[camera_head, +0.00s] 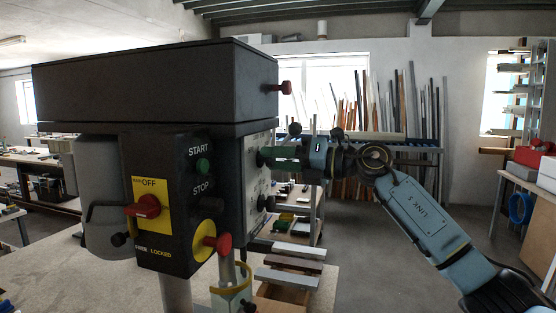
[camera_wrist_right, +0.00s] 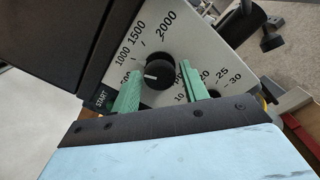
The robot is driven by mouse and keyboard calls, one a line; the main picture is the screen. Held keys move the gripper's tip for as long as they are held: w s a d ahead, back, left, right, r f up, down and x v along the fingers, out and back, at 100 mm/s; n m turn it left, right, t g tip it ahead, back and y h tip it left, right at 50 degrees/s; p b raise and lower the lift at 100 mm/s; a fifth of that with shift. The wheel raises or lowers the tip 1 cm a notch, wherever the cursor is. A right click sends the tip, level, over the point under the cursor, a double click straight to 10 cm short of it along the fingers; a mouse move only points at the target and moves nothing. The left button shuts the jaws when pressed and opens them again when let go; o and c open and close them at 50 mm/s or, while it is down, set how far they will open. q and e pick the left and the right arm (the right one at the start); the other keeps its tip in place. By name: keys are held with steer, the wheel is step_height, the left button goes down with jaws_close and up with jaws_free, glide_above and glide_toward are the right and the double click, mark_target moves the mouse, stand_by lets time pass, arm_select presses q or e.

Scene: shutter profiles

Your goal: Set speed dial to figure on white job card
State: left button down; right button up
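The speed dial (camera_wrist_right: 158,74) is a round black knob on a pale side panel (camera_wrist_right: 205,45). Its white mark points left in the right wrist view. Printed figures 1000, 1500 and 2000 stand around it; a lower one is partly covered. My right gripper (camera_wrist_right: 160,68) has its green fingers on either side of the dial, with narrow gaps showing, so it looks open around it. In the head view the right gripper (camera_head: 268,155) reaches the machine's side panel from the right. I cannot make out a white job card. My left gripper is not in view.
The dark machine head (camera_head: 150,85) overhangs the panel. The front control panel (camera_head: 172,200) has a red switch (camera_head: 143,206), START and STOP buttons and a red knob. A second scale, 10 to 30, lies partly behind my gripper. Boards (camera_head: 290,272) lie behind; floor at right is free.

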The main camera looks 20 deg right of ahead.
steer(key=shift+o, duration=1)
steer(key=b+v, duration=0.4)
steer(key=v, duration=0.9)
steer(key=shift+s, duration=0.2)
steer(key=shift+d, duration=0.1)
